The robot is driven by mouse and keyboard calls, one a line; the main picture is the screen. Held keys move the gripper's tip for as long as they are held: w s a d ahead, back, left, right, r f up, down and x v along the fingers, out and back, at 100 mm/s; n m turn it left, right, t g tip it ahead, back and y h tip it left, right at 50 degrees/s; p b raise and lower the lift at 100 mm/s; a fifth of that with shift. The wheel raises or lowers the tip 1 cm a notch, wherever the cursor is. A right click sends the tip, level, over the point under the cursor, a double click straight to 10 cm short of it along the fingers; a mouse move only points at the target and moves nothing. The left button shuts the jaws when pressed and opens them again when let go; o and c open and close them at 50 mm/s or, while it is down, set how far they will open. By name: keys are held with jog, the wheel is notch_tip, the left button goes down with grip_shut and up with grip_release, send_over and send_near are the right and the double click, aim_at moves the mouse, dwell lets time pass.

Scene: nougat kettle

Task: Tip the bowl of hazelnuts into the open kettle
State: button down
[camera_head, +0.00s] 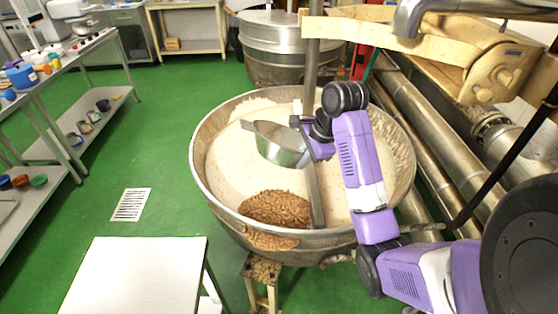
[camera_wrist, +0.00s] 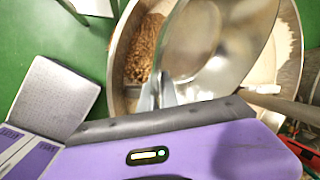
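The open kettle (camera_head: 200,170) is a wide round metal pan holding pale nougat mass. A heap of brown hazelnuts (camera_head: 275,208) lies in its front part, and it also shows in the wrist view (camera_wrist: 146,45). The metal bowl (camera_head: 282,152) hangs over the kettle, behind the heap, and looks tilted. In the wrist view the visible inside of the bowl (camera_wrist: 205,45) is bare, shiny metal. My gripper (camera_head: 300,122) is shut on the bowl's rim; its fingers (camera_wrist: 163,92) show there in the wrist view. Part of the bowl's inside is hidden.
An upright metal post and bar (camera_head: 312,190) stand in the kettle close beside the bowl. A white table (camera_head: 135,275) stands at the front left. Shelves with small containers (camera_head: 85,125) line the left. A second kettle (camera_head: 270,45) is behind. Pipes run along the right.

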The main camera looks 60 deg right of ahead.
jog(key=g+h, duration=0.1)
jog(key=h, duration=0.1)
jog(key=r+h, duration=0.1)
jog(key=h, duration=0.1)
jog(key=shift+w+a+n+g, duration=0.1)
jog(key=shift+a+n+g, duration=0.05)
jog(key=shift+n+g, duration=0.25)
jog(key=shift+r+g+h+b, duration=0.3)
jog(key=shift+r+g+h, duration=0.1)
jog(key=shift+h, duration=0.3)
